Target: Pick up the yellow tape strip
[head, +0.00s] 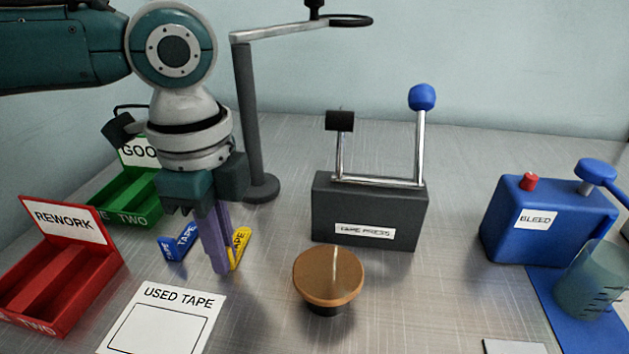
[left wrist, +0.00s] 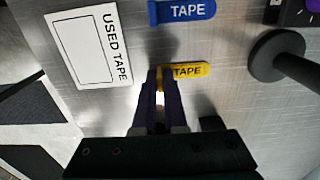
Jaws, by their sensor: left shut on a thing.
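The yellow tape strip (head: 239,248) lies behind and to the right of my left gripper (head: 221,268) in the head view, partly hidden by the purple fingers. In the left wrist view the yellow tape strip (left wrist: 190,71) shows its TAPE label, and its left end is between the purple fingertips of my left gripper (left wrist: 161,78). My left gripper is pointed down and shut on the yellow strip's end. A blue tape strip (head: 179,242) lies beside it to the left; it also shows in the left wrist view (left wrist: 184,11). My right gripper is in neither view.
A white USED TAPE mat (head: 205,296) lies at the front left. A red REWORK bin (head: 100,262) and a green bin (head: 149,160) stand left. A round brown-topped knob (head: 328,275), a dark press (head: 370,212) and a blue BLEED unit (head: 545,235) stand right.

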